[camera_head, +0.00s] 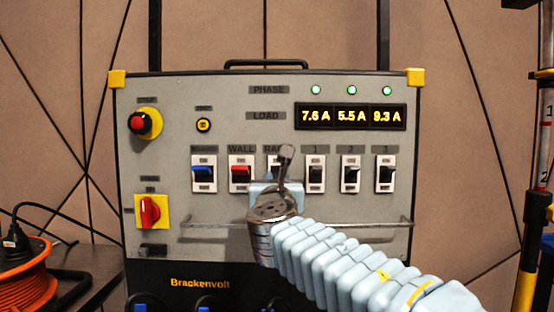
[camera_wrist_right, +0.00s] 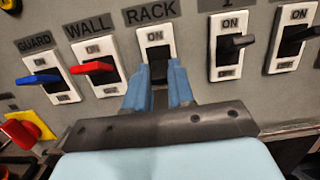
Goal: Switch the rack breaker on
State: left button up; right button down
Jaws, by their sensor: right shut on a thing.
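The rack breaker (camera_wrist_right: 155,36) is the white-framed switch under the RACK label in the right wrist view, with ON above its dark slot. In the head view its frame (camera_head: 269,161) is mostly covered by my right gripper (camera_head: 273,178). The right gripper's two blue fingers (camera_wrist_right: 159,88) stand close together at the lower part of this switch, shut on its lever. My left gripper is not in view.
The blue GUARD switch (camera_wrist_right: 41,79) and red WALL switch (camera_wrist_right: 93,68) are left of the rack breaker; black numbered switches (camera_head: 316,173) are right. A clear rail (camera_head: 390,219) crosses below. A red stop button (camera_head: 138,123) and red rotary switch (camera_head: 149,211) are at left.

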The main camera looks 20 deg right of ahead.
jog(key=shift+r+g+p, duration=0.8)
jog(key=shift+r+p, duration=0.1)
jog(key=shift+p, duration=0.3)
jog(key=shift+d+g+y, duration=0.1)
jog(key=shift+g+y, duration=0.3)
jog(key=shift+g, duration=0.1)
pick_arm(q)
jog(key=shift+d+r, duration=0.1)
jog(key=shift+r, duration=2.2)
pick_arm(e)
jog(key=shift+w+r+g+y, duration=0.15)
jog(key=shift+r+g+y, duration=0.1)
jog(key=shift+g, duration=0.6)
jog(key=shift+w+r+g+y, duration=0.1)
jog(key=shift+r+g+y, duration=0.15)
jog(key=shift+g, duration=0.55)
jog(key=shift+w+r+g+y, duration=0.2)
jog(key=shift+r+g, duration=0.1)
jog(key=shift+g, duration=0.55)
jog(key=shift+r, duration=0.1)
jog(key=c, duration=1)
grip_release()
jog(key=shift+o, duration=0.2)
jog(key=shift+s, duration=0.1)
